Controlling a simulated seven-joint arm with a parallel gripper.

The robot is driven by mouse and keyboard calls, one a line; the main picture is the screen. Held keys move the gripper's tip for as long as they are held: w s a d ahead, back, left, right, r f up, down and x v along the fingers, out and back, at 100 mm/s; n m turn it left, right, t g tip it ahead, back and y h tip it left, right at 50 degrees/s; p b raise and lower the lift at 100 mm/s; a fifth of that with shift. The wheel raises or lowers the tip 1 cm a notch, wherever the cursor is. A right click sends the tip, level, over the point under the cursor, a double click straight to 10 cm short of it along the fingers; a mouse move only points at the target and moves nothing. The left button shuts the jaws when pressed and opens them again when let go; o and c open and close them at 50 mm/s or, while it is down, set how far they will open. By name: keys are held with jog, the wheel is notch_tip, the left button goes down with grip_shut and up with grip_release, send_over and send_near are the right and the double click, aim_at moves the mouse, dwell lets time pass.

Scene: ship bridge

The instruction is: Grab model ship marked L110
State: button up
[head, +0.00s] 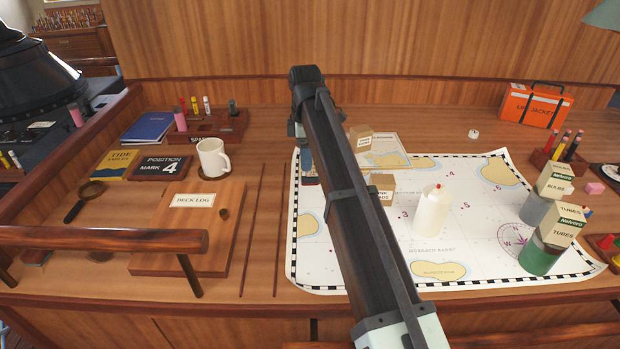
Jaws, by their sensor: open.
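I cannot make out a model ship or the marking L110 in the head view. A small blue, white and red thing (308,168) shows at the left edge of my arm, on the chart's upper left. My arm hides most of it, and I cannot tell what it is. My arm rises from the bottom across the middle of the view. My gripper's fingers do not show; the arm hides whatever lies behind it.
A sea chart (345,270) covers the desk's right half. On it stand a white bottle (432,211), small cartons (380,189) and stacked boxes on cans (542,255). A mug (213,157), deck log (192,200) and wooden rail (100,239) are left. An orange life jacket case (533,105) stands at the back.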

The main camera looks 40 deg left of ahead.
aim_at(308, 173)
jog(key=shift+w+f, duration=0.2)
jog(key=shift+f, duration=1.45)
jog(key=shift+w+f, duration=0.15)
jog(key=shift+f, duration=1.45)
jog(key=c, duration=1.1)
